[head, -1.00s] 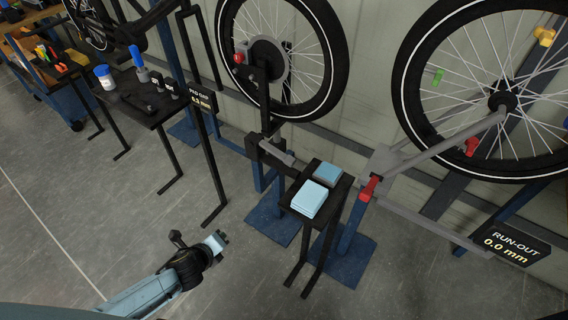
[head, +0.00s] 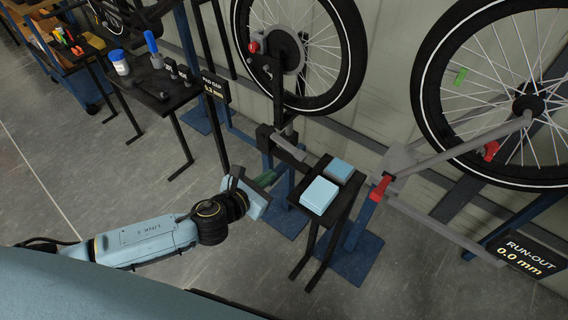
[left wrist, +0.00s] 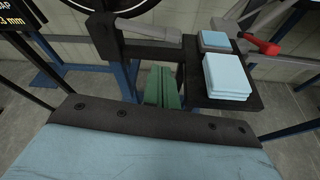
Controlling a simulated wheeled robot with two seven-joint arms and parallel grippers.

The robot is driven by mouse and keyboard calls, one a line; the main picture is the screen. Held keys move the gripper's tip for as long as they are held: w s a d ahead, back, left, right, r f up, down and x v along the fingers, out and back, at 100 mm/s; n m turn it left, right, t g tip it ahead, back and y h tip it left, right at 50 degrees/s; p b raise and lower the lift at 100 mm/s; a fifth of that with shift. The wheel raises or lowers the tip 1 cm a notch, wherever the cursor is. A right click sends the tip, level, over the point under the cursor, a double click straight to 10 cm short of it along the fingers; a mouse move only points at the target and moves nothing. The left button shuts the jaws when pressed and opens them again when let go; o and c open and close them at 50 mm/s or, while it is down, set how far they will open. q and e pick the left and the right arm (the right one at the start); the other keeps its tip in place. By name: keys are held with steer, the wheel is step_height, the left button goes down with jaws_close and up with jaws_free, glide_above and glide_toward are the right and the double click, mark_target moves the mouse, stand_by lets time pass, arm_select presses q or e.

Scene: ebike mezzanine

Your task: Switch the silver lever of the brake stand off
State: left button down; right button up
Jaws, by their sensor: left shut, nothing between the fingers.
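The brake stand (head: 266,137) has a black block on a blue post, below a wheel with a brake disc. Its silver lever (head: 291,147) sticks out from the block and slopes down to the right. In the left wrist view the lever (left wrist: 150,33) lies across the upper middle, ahead of the fingers. My left gripper (head: 268,180) is shut and empty, with green fingers pressed together. It is just below and left of the lever in the head view, and apart from it in the wrist view (left wrist: 161,88). My right gripper is not in view.
A small black table (head: 333,205) with light-blue pads (head: 319,195) stands right of the lever. A red-handled clamp (head: 381,187) and a second wheel (head: 490,90) are farther right. A black bench (head: 150,92) with tools stands at left. The floor between is clear.

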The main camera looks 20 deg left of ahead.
mark_target(288, 162)
arm_select(q)
steer(key=b+x, duration=0.1)
steer(key=x, duration=0.9)
steer(key=shift+b, duration=0.4)
step_height(288, 162, up, 4)
steer(key=n+p, duration=0.1)
steer(key=p, duration=0.1)
steer(key=n+h+p, duration=0.1)
steer(key=p, duration=0.1)
steer(key=shift+f+n+g+p, duration=0.25)
steer(key=shift+n+g+p, duration=0.05)
steer(key=shift+n, duration=0.1)
steer(key=shift+r, duration=0.15)
